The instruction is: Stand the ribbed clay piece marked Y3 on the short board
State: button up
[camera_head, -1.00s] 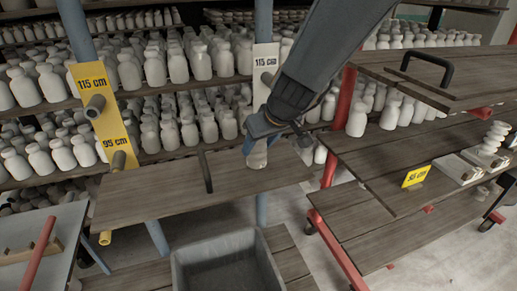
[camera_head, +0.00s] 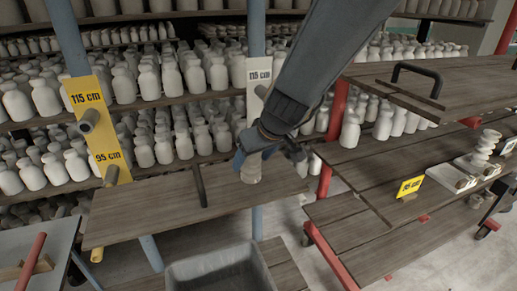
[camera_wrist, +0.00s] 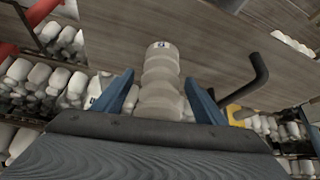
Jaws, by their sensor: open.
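A pale ribbed clay piece (camera_head: 251,170) stands at the right part of a wooden board (camera_head: 130,214) that has a black upright handle. In the wrist view the ribbed piece (camera_wrist: 162,88) lies between the two blue fingers of my gripper (camera_wrist: 157,92), with gaps on both sides. A small dark mark shows on its end near the board (camera_wrist: 220,45); I cannot read it surely. In the head view my gripper (camera_head: 256,158) is open around the upper part of the piece, which it partly hides.
The black handle (camera_head: 199,185) rises left of the piece. A grey bin (camera_head: 215,272) is below the board. Bottle-filled shelves are behind. At right are red-framed shelves (camera_head: 375,170), a yellow sign (camera_head: 410,187) and another stacked pale piece (camera_head: 486,146).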

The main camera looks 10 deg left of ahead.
jog(key=v, duration=1.2)
jog(key=s+d+f+m+g+h, duration=0.1)
jog(key=s+d+f+m, duration=0.2)
jog(key=d, duration=0.6)
jog(key=s+d+f+m+g+h, duration=0.1)
jog(key=s+d+f, duration=0.3)
jog(key=d, duration=0.5)
jog(key=s+d+f+m+g+h, duration=0.1)
jog(key=s+d+f+m+h, duration=0.1)
jog(key=d+f, duration=0.4)
jog(key=s+d+m, duration=0.1)
jog(key=d+m, duration=0.1)
jog(key=d, duration=0.1)
jog(key=shift+s+d+f+m+h, duration=0.3)
jog(key=shift+s+d+f, duration=0.05)
jog(key=shift+d, duration=0.05)
jog(key=shift+f+b, duration=0.5)
jog(key=shift+f, duration=0.3)
